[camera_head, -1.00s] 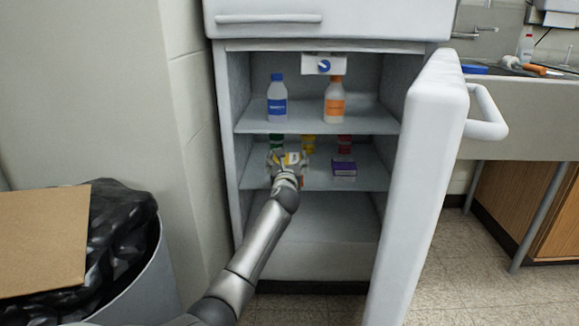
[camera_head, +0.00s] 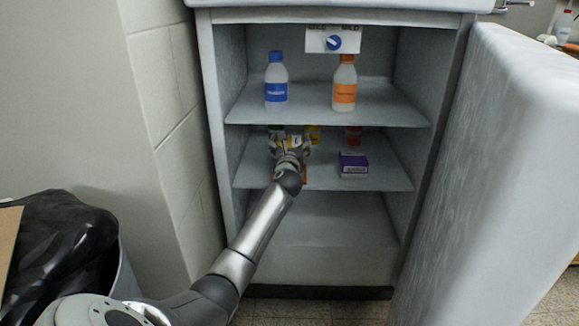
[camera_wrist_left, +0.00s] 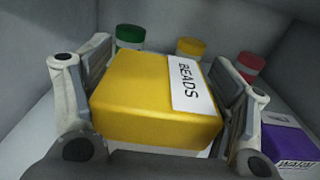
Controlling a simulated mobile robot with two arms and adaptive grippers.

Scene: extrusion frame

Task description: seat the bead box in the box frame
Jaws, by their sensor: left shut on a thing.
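The bead box (camera_wrist_left: 140,95) is a yellow block with a white "BEADS" label in the left wrist view. My left gripper (camera_wrist_left: 160,100) is shut on it, with one finger on each side. In the head view the left gripper (camera_head: 290,148) is inside the open fridge, over the middle shelf's left part, and mostly hides the box. A small orange patch (camera_head: 306,174) shows just beside the gripper; I cannot tell whether it belongs to the box frame. The frame is otherwise not discernible. My right gripper is not in view.
A purple box (camera_head: 353,164) stands right of the gripper on the middle shelf (camera_head: 385,178). Green (camera_wrist_left: 130,36), yellow (camera_wrist_left: 190,47) and red-capped (camera_wrist_left: 250,64) containers stand behind. Blue-capped (camera_head: 276,82) and orange-capped (camera_head: 344,85) bottles stand on the shelf above. The fridge door (camera_head: 500,170) is open at right.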

